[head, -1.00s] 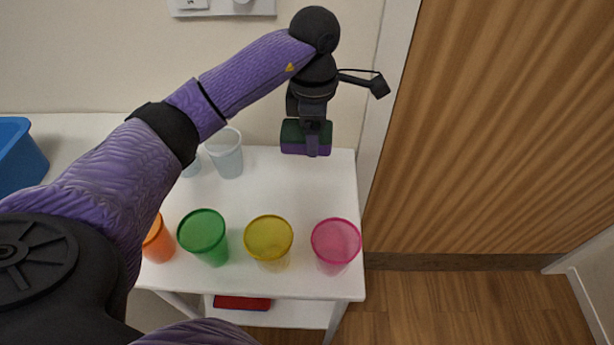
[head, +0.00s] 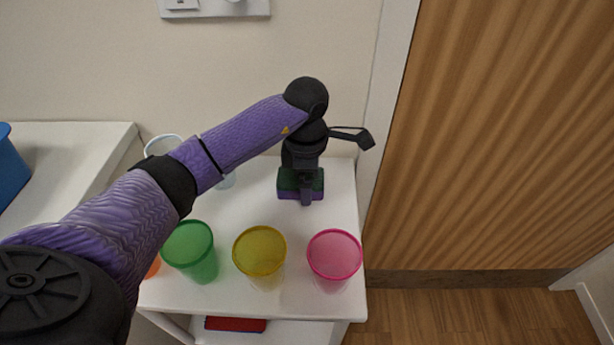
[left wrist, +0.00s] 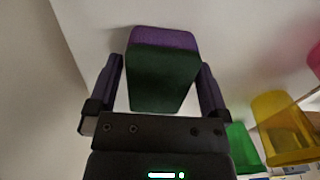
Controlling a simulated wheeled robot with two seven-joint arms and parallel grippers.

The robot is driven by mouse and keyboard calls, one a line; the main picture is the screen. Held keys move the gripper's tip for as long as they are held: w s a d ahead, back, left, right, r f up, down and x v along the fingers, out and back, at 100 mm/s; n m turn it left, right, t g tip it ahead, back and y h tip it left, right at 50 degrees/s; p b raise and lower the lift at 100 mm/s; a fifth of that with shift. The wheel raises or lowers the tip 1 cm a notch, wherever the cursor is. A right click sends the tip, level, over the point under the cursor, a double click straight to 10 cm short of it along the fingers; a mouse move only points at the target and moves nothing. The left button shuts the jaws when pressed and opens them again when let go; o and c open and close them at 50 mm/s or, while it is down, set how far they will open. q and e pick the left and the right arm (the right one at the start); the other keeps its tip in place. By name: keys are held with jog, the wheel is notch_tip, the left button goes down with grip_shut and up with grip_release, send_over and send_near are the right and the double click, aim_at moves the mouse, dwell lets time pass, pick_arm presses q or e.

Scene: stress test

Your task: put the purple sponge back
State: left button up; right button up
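The purple sponge (head: 287,194), purple below with a dark green layer on top, is over the back right of the white table (head: 235,213). My left gripper (head: 305,199) points down at it and is shut on it. In the left wrist view the sponge (left wrist: 163,75) sits between the two fingers of the left gripper (left wrist: 162,75), one close on each side. I cannot tell whether its underside touches the table. My right gripper is not in view.
Green (head: 195,255), yellow (head: 260,252) and pink (head: 334,258) cups stand along the table's front; an orange one (head: 153,267) is partly hidden. Pale cups (head: 163,146) stand behind my arm. A red item (head: 235,324) lies on the lower shelf. A blue bin (head: 10,170) is far left.

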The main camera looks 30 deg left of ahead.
pick_arm(q)
jog(key=shift+r, duration=0.4)
notch_tip(320, 180, up, 11)
jog(key=p, duration=0.4)
jog(key=shift+r, duration=0.2)
